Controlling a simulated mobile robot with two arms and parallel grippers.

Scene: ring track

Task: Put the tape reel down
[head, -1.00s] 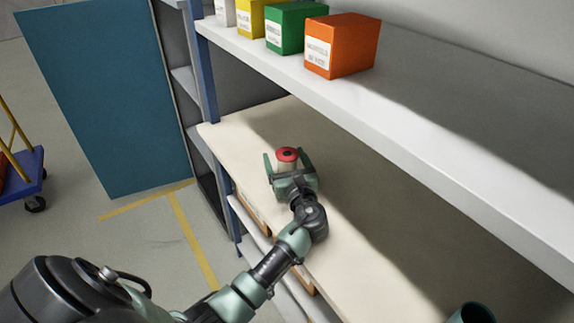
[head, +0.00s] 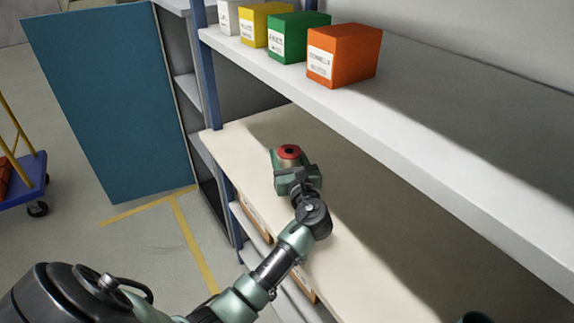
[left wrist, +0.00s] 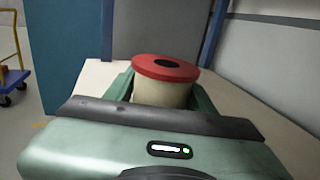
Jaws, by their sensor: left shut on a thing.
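The tape reel (head: 289,152) has a red top with a dark hole and a pale body. It is upright at the left end of the lower, pale shelf board (head: 255,127). My left gripper (head: 289,158) is shut on it. In the left wrist view the reel (left wrist: 165,69) sits between the two green fingers, one on each side of its body. The gripper's own body hides the reel's lower part, so I cannot tell whether its base touches the board. My right gripper is not in view; a dark green rounded part shows at the lower right edge.
White, yellow, green and orange boxes (head: 343,55) stand in a row on the upper shelf (head: 420,120), which overhangs the board. The board right of the reel is clear.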

